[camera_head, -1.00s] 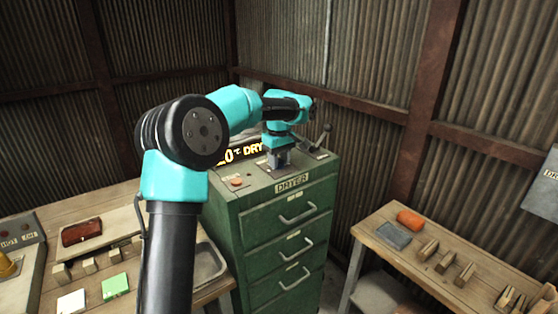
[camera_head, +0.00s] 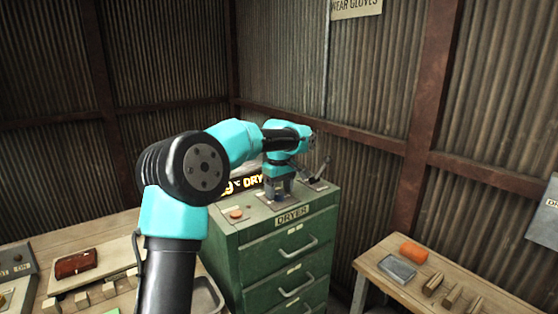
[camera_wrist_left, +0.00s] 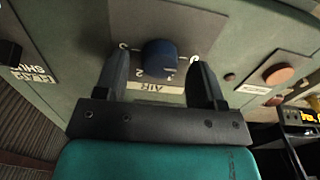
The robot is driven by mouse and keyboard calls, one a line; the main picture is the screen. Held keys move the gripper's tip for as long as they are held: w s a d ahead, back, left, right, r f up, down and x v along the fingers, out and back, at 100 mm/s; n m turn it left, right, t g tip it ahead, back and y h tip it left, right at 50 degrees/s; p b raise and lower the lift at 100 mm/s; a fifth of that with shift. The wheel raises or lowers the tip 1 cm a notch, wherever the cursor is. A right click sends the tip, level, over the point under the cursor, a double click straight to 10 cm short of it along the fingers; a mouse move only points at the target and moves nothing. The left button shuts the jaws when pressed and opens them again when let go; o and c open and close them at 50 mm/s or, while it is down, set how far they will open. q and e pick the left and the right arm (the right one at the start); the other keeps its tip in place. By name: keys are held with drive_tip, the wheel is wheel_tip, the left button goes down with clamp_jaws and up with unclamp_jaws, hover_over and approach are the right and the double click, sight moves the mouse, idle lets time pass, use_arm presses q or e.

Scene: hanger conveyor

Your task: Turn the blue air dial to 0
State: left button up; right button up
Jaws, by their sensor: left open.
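In the head view the left gripper (camera_head: 279,190) points down at the dryer top and hides the dial. My right gripper is not in view.
An orange button (camera_head: 236,213) and a lever (camera_head: 318,172) flank the gripper on the dryer top. A lit display (camera_head: 250,181) stands behind. Wooden tables on both sides hold a red-brown object (camera_head: 76,264), wooden blocks and an orange object (camera_head: 413,252).

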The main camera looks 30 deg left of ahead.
sight(279, 193)
use_arm(q)
wheel_tip(279, 193, up, 16)
drive_tip(key=shift+r, duration=0.25)
idle(0.4)
idle(0.3)
